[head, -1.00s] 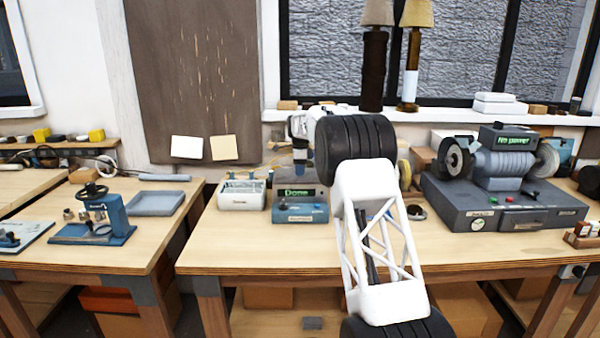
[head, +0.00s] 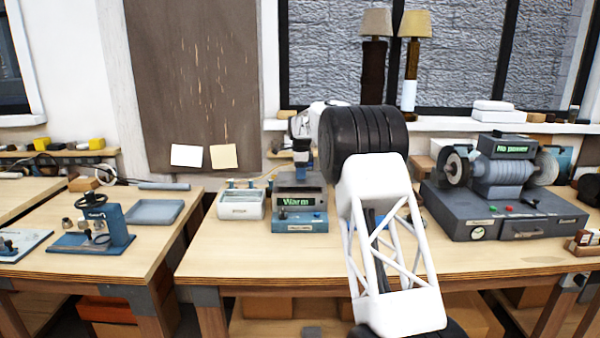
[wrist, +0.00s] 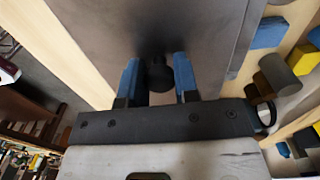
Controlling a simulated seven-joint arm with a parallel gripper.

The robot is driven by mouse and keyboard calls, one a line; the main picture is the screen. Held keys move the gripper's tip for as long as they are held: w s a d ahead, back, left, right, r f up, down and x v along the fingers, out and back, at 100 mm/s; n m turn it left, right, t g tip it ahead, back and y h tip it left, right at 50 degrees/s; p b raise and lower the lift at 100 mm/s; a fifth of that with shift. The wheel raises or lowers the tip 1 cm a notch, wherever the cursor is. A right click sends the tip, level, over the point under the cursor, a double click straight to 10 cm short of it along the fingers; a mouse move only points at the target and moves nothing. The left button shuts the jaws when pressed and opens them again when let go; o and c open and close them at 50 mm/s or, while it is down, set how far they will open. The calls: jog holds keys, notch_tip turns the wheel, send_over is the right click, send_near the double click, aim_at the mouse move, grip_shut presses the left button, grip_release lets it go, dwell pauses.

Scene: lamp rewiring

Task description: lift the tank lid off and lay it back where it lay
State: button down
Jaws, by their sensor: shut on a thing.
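The tank (head: 300,222) is a blue-grey box near the left end of the middle bench, and its green display reads "Warm". Its grey lid (head: 312,190) is at the top of the tank. In the wrist view the lid is a broad grey metal plate (wrist: 205,30) with a dark round knob (wrist: 158,72). My gripper (head: 302,160) is above the lid, and its blue fingers (wrist: 158,88) are shut on the knob, one on each side. I cannot tell whether the lid rests on the tank or is slightly raised.
A white double-knobbed unit (head: 241,205) stands just left of the tank. A large grey grinder (head: 495,190) marked "No power" stands to the right. Two lamps (head: 410,60) stand at the window. My own arm covers the bench right of the tank.

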jog(key=s+d+r, duration=0.1)
jog(key=s, duration=1.1)
jog(key=shift+s+d, duration=0.25)
jog(key=shift+d, duration=0.15)
jog(key=shift+r, duration=0.1)
jog(key=shift+s, duration=0.1)
jog(key=s+a+f, duration=0.2)
jog(key=s+f, duration=0.8)
jog(key=s, duration=0.2)
jog(key=shift+a, duration=0.15)
jog(key=shift+f, duration=0.15)
dwell(0.4)
jog(key=shift+f, duration=1.3)
jog(key=shift+f, duration=0.15)
dwell(0.4)
jog(key=shift+f, duration=1.85)
